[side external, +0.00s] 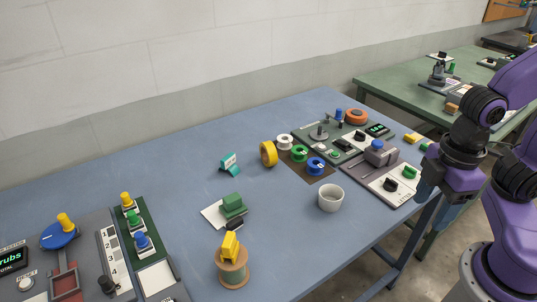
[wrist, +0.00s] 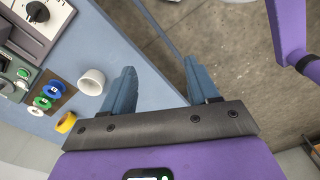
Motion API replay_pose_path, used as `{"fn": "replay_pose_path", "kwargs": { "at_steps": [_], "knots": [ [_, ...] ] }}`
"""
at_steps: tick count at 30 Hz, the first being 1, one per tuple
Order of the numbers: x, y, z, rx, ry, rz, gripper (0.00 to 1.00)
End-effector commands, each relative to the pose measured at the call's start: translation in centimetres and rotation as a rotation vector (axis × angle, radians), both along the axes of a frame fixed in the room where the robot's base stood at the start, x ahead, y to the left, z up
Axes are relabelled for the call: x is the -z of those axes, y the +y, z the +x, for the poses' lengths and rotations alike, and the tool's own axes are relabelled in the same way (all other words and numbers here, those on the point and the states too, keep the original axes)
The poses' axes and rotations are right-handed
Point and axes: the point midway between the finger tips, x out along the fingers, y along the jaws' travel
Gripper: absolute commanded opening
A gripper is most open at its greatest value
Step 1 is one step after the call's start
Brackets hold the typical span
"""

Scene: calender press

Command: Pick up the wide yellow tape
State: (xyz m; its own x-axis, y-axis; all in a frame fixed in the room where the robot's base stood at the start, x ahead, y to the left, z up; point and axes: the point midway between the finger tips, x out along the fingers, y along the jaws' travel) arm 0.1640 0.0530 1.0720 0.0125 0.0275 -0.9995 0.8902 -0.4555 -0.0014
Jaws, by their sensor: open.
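The wide yellow tape (side external: 268,154) stands on its edge on the blue table, left of the small spools, in the side external view. In the wrist view the yellow tape (wrist: 65,123) shows at the lower left, beside the spools. My gripper (wrist: 158,75) is open, with nothing between its blue fingers. It hangs over the table's edge with the floor below, well to the right of the tape in the side view. In the side view my gripper (side external: 428,190) shows only partly, and its fingertips are hard to make out.
A white cup (side external: 330,198) stands between my gripper and the tape. White, green and blue spools (side external: 300,154) sit right of the tape on a brown mat. A teal holder (side external: 229,164) stands left of it. Control panels (side external: 345,135) lie behind.

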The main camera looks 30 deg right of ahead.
Motion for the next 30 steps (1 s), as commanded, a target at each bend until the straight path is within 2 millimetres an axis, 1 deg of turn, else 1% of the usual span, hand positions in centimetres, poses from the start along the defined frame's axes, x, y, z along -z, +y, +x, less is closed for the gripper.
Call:
{"fn": "replay_pose_path", "kwargs": {
  "at_steps": [2,5,8,11,12,14,15,17,18,20,21,23,24,26,27,30],
  "knots": [
    [0.0,0.0,0.0,0.0,0.0,0.0,0.6],
    [0.2,0.6,0.3,0.014,0.002,0.015,0.6],
    [0.9,2.4,1.5,0.056,0.002,0.066,0.6],
    [2.0,5.3,3.7,0.137,-0.008,0.155,0.6],
    [2.5,6.6,4.8,0.179,-0.016,0.195,0.6],
    [3.2,8.5,6.7,0.245,-0.036,0.255,0.6],
    [3.7,9.6,8.1,0.29,-0.051,0.293,0.6],
    [4.3,11.1,10.2,0.36,-0.083,0.348,0.6],
    [4.7,11.9,11.6,0.407,-0.107,0.381,0.6],
    [5.3,12.9,14.0,0.481,-0.15,0.428,0.6],
    [5.7,13.5,15.5,0.529,-0.182,0.456,0.6],
    [6.3,14.0,17.8,0.602,-0.236,0.494,0.6],
    [6.7,14.2,19.4,0.649,-0.276,0.517,0.6],
    [7.2,14.2,21.7,0.719,-0.342,0.545,0.6],
    [7.6,14.1,23.2,0.764,-0.39,0.561,0.6],
    [8.3,13.2,26.6,0.869,-0.523,0.587,0.6]
  ]
}}
